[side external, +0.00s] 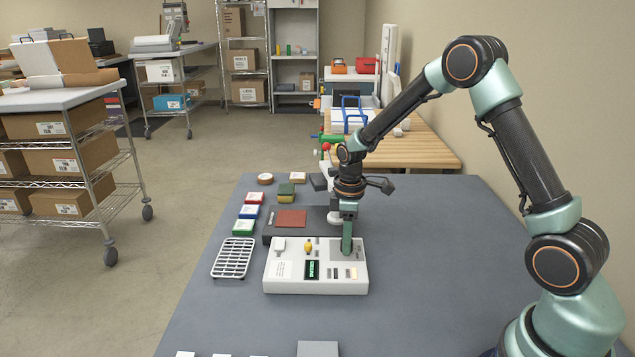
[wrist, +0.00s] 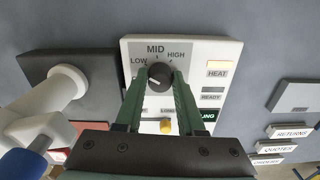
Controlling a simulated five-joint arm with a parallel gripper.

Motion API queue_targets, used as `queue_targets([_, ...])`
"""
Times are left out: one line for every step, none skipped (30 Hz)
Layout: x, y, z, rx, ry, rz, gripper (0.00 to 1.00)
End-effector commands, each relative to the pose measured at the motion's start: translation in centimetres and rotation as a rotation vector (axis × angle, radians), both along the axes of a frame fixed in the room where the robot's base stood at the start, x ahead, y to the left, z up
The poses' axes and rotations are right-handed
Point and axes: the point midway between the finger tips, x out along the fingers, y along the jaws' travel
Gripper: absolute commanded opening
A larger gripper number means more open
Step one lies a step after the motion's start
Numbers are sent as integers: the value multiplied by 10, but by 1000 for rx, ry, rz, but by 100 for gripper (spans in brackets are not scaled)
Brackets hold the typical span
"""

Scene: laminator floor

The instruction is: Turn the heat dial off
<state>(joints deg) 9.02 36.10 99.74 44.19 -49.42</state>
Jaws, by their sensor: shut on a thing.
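The heat dial (wrist: 160,75) is a round black knob on the white control panel (side external: 285,287), below the printed words LOW, MID and HIGH. My gripper (wrist: 160,82) is shut on the dial, with one green finger on each side of it. In the side view my gripper (side external: 347,247) reaches down onto the panel's back right part and hides the dial. The dial's exact pointer direction is too small to tell. A pale yellow HEAT indicator (wrist: 217,69) looks lit. The READY indicator (wrist: 211,97) is grey.
A yellow knob (side external: 308,246) and a green-lettered display (side external: 312,269) are on the same panel. A white cylinder with a blue handle (wrist: 55,95) stands close to the left in the wrist view. A wire rack (side external: 232,258) lies left of the panel. The grey table right of it is clear.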

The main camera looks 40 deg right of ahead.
Motion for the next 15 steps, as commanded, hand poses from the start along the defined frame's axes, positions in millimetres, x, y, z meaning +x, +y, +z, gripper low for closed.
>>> queue_targets([1, 0, 1, 0, -3, 47, 0])
queue_targets([1, 0, 1, 0, -3, 76, 0])
queue_targets([1, 0, 1, 0, -3, 113, 0])
queue_targets([1, 0, 1, 0, -3, 142, 0])
queue_targets([1, 1, 1, 0, -3, 171, 0])
queue_targets([1, 1, 1, 0, -3, 208, 0])
queue_targets([1, 1, 1, 0, -3, 237, 0])
queue_targets([1, 1, 1, 0, -3, 266, 0])
queue_targets([1, 1, 1, -1, -2, 303, 0])
queue_targets([1, 1, 1, -1, -2, 332, 0])
queue_targets([1, 1, 1, -1, -2, 361, 0])
queue_targets([1, 1, 1, -1, -3, 398, 0])
queue_targets([1, 1, 1, -1, -2, 426, 0])
queue_targets([1, 1, 1, -1, -3, 454, 0])
queue_targets([1, 1, 1, -1, -3, 490, 0])
